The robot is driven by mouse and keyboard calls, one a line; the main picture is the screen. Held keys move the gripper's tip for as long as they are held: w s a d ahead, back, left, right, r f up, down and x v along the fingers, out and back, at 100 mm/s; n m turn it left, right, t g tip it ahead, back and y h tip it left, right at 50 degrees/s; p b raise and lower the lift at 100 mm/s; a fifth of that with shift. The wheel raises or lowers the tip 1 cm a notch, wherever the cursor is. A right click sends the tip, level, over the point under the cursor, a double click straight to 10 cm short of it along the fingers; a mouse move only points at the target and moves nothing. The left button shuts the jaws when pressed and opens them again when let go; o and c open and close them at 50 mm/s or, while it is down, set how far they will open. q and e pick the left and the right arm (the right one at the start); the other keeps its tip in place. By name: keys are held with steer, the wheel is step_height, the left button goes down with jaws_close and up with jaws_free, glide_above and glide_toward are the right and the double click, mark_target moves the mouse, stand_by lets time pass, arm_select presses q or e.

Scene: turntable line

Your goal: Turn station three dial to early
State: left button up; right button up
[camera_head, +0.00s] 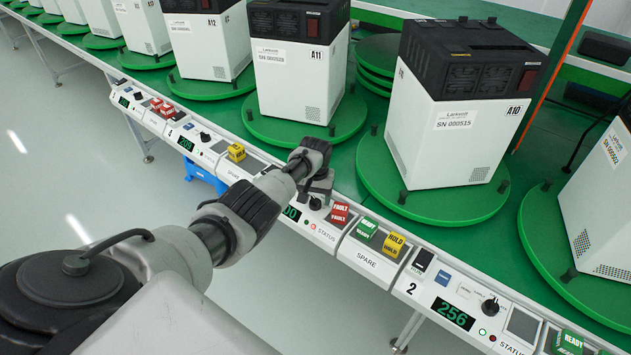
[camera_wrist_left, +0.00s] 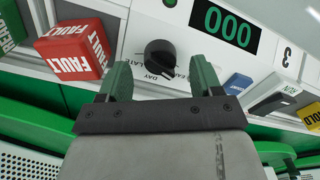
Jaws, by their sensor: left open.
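The station three dial (camera_wrist_left: 161,55) is a black knob on the white panel in the left wrist view, with small lettering around its lower side that includes DAY and EARLY. I cannot clearly tell which label it points to. In the head view the dial (camera_head: 315,203) sits just below my left gripper (camera_head: 318,184). In the left wrist view my left gripper (camera_wrist_left: 161,78) is open, with its green-padded fingers on either side of the dial's lower part and nothing held. Contact with the dial is not visible. My right gripper is out of view.
A green display (camera_wrist_left: 231,26) reads 000 beside the dial. A red FAULT block (camera_wrist_left: 72,50) is close on the other side. READY (camera_head: 367,227) and HOLD (camera_head: 394,245) blocks stand farther along. White machines (camera_head: 455,125) on green turntables line the back.

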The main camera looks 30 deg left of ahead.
mark_target(315, 199)
arm_select(q)
step_height(315, 199, up, 9)
steer(key=p, duration=0.1)
steer(key=shift+p, duration=0.3)
